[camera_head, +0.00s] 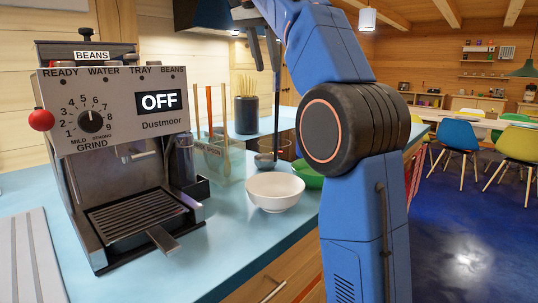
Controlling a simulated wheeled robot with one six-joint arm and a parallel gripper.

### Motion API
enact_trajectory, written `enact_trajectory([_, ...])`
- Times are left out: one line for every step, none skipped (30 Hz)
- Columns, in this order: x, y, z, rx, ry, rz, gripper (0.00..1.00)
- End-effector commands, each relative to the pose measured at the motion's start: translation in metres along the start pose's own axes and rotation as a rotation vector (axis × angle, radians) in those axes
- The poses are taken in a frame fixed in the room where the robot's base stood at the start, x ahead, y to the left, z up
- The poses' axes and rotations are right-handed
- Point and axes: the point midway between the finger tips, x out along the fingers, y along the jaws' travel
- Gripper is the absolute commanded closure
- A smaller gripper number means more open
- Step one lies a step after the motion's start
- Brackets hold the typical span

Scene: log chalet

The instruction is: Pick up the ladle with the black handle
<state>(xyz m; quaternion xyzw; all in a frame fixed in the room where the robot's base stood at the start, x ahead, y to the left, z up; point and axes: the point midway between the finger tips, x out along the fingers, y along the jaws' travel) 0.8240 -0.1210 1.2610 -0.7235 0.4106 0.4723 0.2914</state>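My gripper (267,69) points down above the far part of the counter, with its two dark fingers apart. A ladle with a thin dark handle (276,115) stands roughly upright below it. Its small dark bowl (265,159) is low, near the counter, behind the white bowl. The top of the handle lines up with the right fingertip in this view. I cannot tell whether they touch or one is behind the other. No ladle handle shows clearly between the fingers.
A coffee machine (118,190) stands at the left. A clear container (220,160) holds several long-handled utensils. A white bowl (275,192) and a green bowl (309,179) sit near the counter's edge. A dark pot (246,115) of thin sticks stands behind. The front counter (225,245) is clear.

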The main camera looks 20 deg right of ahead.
Motion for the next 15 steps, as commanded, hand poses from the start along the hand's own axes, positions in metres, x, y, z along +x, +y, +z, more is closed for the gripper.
enact_trajectory([0.0,-0.001,-0.001,0.007,0.001,0.001,0.67])
enact_trajectory([0.0,-0.001,-0.001,0.01,0.0,0.002,0.67])
enact_trajectory([0.002,-0.001,-0.002,0.012,0.0,0.004,0.67])
enact_trajectory([0.004,-0.001,-0.002,0.013,0.0,0.004,0.67])
enact_trajectory([0.006,-0.001,-0.002,0.013,-0.001,0.005,0.67])
enact_trajectory([0.01,-0.001,-0.001,0.013,-0.001,0.005,0.67])
enact_trajectory([0.013,-0.001,-0.001,0.012,-0.001,0.005,0.67])
enact_trajectory([0.018,-0.001,-0.001,0.012,-0.003,0.006,0.67])
enact_trajectory([0.023,-0.001,-0.001,0.012,-0.003,0.007,0.67])
enact_trajectory([0.027,-0.001,-0.001,0.012,-0.003,0.006,0.67])
enact_trajectory([0.032,-0.001,-0.001,0.012,-0.003,0.007,0.67])
enact_trajectory([0.037,0.0,-0.001,0.012,-0.002,0.006,0.67])
enact_trajectory([0.042,0.0,-0.001,0.012,-0.003,0.007,0.67])
enact_trajectory([0.046,0.0,-0.001,0.012,-0.002,0.007,0.67])
enact_trajectory([0.053,0.0,-0.001,0.012,-0.003,0.007,0.67])
